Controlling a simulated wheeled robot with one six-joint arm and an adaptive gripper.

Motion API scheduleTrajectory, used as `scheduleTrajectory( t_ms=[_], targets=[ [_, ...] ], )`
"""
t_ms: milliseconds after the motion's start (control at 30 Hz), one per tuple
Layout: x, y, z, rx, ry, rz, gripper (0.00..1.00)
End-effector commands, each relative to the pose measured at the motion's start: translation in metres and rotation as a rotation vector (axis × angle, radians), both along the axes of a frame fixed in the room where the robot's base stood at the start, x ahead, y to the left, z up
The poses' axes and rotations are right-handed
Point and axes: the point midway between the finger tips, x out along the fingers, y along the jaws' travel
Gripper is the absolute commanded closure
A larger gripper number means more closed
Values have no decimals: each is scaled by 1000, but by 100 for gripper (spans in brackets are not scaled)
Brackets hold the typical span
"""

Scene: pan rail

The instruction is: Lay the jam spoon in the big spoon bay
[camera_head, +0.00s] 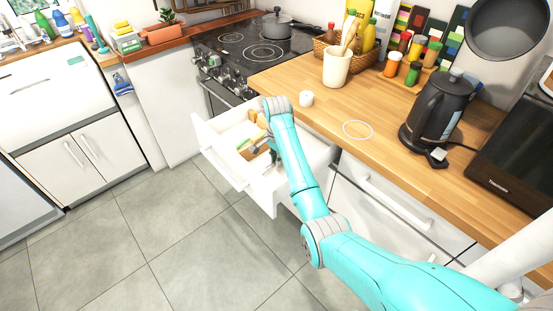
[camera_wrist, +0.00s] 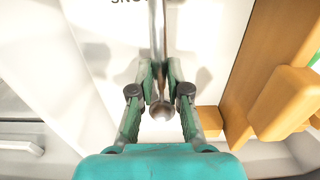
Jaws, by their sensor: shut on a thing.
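My gripper (camera_wrist: 160,74) is shut on the jam spoon (camera_wrist: 162,110), a thin metal spoon. Its round end shows between the fingers in the wrist view, and its long handle runs up past the fingertips out of the frame. Below it is a white drawer floor (camera_wrist: 110,45) with dark letters, partly cut off and covered, that read "SNO". In the head view my gripper (camera_head: 272,155) is inside or just above the open white drawer (camera_head: 238,178), and the spoon cannot be made out there. I cannot tell whether the spoon touches the floor.
Wooden pieces (camera_wrist: 285,105) and a wooden divider (camera_wrist: 250,60) lie right of the gripper in the wrist view. The tiled floor (camera_head: 180,255) is clear.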

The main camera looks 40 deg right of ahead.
Motion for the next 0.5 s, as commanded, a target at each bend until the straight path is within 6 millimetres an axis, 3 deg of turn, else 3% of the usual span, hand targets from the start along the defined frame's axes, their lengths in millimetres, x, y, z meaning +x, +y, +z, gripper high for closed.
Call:
scheduleTrajectory(
  t_ms=[500],
  targets=[
    [0,0,-5,0,0,0,100]
  ],
)
